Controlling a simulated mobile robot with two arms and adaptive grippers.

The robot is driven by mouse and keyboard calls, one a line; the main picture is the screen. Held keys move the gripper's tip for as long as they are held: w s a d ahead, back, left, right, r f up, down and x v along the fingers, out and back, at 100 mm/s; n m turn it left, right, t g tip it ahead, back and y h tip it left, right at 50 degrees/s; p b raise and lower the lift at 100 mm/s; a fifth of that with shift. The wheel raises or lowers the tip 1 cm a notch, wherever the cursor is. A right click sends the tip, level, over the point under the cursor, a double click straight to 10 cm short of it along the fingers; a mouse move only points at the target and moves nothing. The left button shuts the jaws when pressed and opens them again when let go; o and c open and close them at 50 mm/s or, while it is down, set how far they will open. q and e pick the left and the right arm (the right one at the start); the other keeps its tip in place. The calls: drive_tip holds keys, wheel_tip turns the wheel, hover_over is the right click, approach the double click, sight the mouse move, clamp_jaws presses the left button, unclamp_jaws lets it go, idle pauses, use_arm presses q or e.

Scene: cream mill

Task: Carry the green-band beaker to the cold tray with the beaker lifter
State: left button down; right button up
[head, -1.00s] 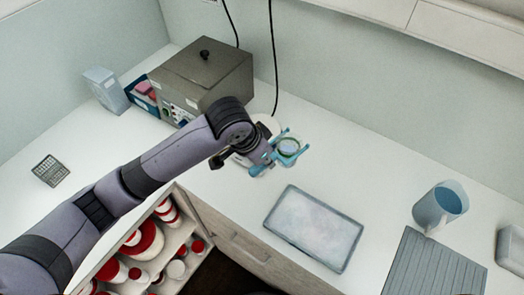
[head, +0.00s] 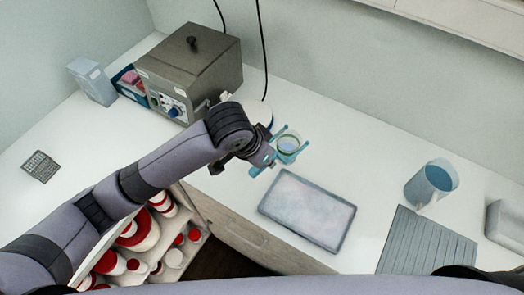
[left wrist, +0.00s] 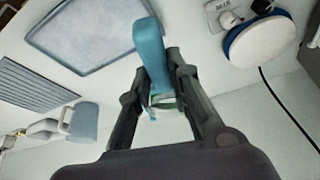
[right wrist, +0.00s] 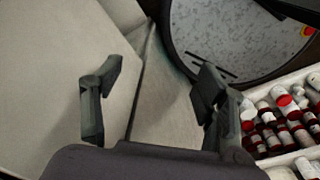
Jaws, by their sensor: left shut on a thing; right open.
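My left gripper (head: 262,158) is shut on the blue beaker lifter (left wrist: 149,45), whose handle stands between the fingers in the left wrist view. The lifter's prongs (head: 281,158) are around the clear green-band beaker (head: 289,143), which looks upright. In the left wrist view the beaker (left wrist: 165,104) is partly hidden by the lifter and fingers. The cold tray (head: 308,208), a flat pale slab with a grey rim, lies just in front of the beaker and is empty. Whether the beaker is clear of the counter is hard to tell. My right gripper (right wrist: 158,82) is open and empty.
A round white plate device with a blue rim (left wrist: 262,42) stands behind my left wrist. A grey metal box (head: 190,70) is behind it. A blue jug (head: 431,182) and a ribbed grey mat (head: 428,244) are right of the tray. Open shelves with red-lidded jars (head: 150,235) are below.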

use_arm(q)
drive_tip(key=s+d+f, duration=0.1)
drive_tip(key=s+d, duration=0.2)
drive_tip(key=s, duration=0.5)
drive_tip(key=shift+d, duration=0.35)
idle(0.5)
drive_tip(key=shift+s+d+f, duration=0.1)
drive_tip(key=shift+s+d, duration=0.3)
drive_tip(key=shift+s, duration=0.4)
drive_tip(key=shift+s+d+f, duration=0.15)
drive_tip(key=shift+s+d, duration=0.2)
drive_tip(key=shift+s, duration=0.4)
drive_tip(key=shift+s+d+f, duration=0.1)
drive_tip(key=shift+s+d, duration=0.3)
drive_tip(key=shift+s, duration=0.4)
drive_tip(key=shift+f, duration=0.15)
drive_tip(key=shift+f+b, duration=0.7)
drive_tip(key=shift+f, duration=1.45)
drive_tip(key=shift+f+b, duration=0.45)
drive_tip(key=shift+f, duration=1.4)
drive_tip(key=shift+w+f+p, duration=0.1)
drive_tip(key=shift+f+p, duration=0.2)
drive_tip(key=shift+f, duration=0.1)
